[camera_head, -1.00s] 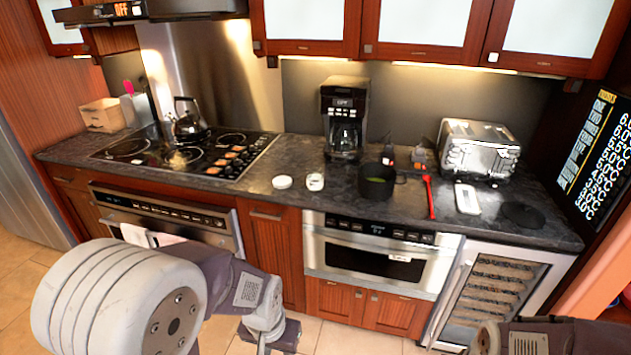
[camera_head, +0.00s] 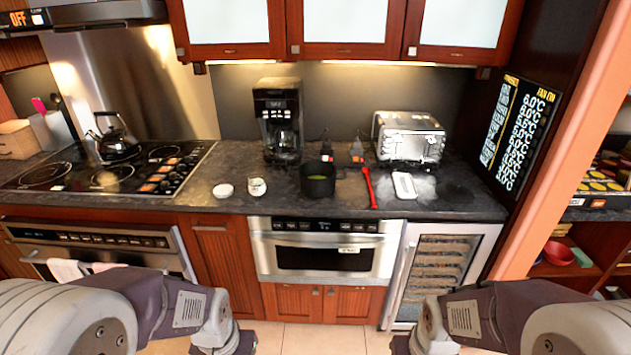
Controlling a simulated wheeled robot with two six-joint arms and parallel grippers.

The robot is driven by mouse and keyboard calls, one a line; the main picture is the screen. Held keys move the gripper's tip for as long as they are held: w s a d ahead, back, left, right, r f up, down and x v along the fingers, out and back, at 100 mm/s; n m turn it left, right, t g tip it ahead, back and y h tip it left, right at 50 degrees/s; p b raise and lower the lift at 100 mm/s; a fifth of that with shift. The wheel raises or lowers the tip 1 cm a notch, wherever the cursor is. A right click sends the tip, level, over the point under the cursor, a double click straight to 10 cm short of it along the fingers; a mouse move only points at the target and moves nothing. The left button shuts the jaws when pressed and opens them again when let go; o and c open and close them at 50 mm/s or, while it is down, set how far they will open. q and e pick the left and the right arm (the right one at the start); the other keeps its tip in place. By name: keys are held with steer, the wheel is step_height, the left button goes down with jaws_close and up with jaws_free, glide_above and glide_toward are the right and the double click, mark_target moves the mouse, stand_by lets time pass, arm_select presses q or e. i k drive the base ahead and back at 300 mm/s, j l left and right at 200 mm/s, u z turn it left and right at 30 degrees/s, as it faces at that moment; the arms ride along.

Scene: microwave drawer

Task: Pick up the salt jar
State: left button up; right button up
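A small whitish jar (camera_head: 257,187), which looks like the salt jar, stands upright on the dark counter near its front edge. It is between a white lid or dish (camera_head: 223,190) and a black pot (camera_head: 318,186). No label can be read. My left gripper (camera_head: 238,343) is at the bottom of the view, low in front of the counter and well short of the jar. My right gripper (camera_head: 402,345) is at the bottom right, also away from the jar. Both are cut by the frame edge, and their fingers cannot be made out.
The stove with a kettle (camera_head: 115,140) is left of the jar. A coffee maker (camera_head: 279,125) stands behind it. A red utensil (camera_head: 369,187), a white object (camera_head: 404,186) and a toaster (camera_head: 408,138) are to the right. The counter front beside the jar is clear.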

mark_target(255, 179)
steer(key=i+j, duration=0.2)
steer(key=i, duration=0.25)
steer(key=i+j, duration=0.15)
steer(key=i, duration=0.35)
steer(key=i+j, duration=0.2)
steer(key=i, duration=0.25)
steer(key=i+j, duration=0.15)
steer(key=i, duration=0.35)
steer(key=j+u, duration=0.05)
